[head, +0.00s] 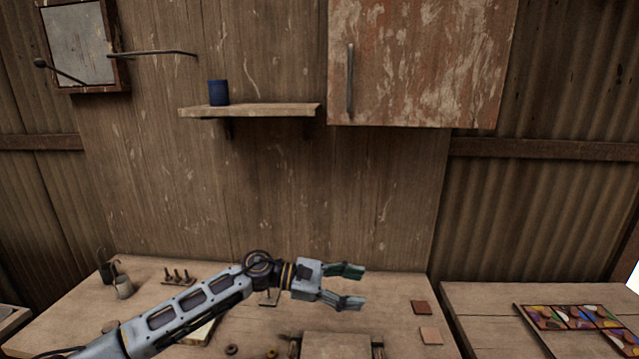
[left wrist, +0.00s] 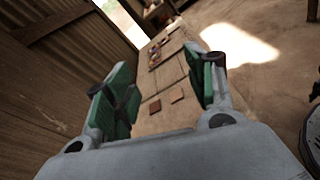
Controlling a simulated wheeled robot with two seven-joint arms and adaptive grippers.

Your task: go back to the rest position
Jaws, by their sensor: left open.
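My left gripper (head: 347,286) reaches in from the left over the workbench (head: 240,335) in the head view. Its two fingers are spread apart with nothing between them. In the left wrist view the green-padded fingers (left wrist: 165,92) also stand open and empty. My right gripper does not show. To the right of the left gripper, a dark reddish tile (head: 421,307) and a lighter tile (head: 431,336) lie on the bench, clear of the fingers.
A wooden block-like fixture (head: 336,345) stands at the front of the bench. A shelf (head: 260,110) holds a blue cup (head: 218,92); a cabinet (head: 420,60) hangs beside it. Small metal cups (head: 123,288) stand at left. A tray of colored pieces (head: 545,322) lies on the right table.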

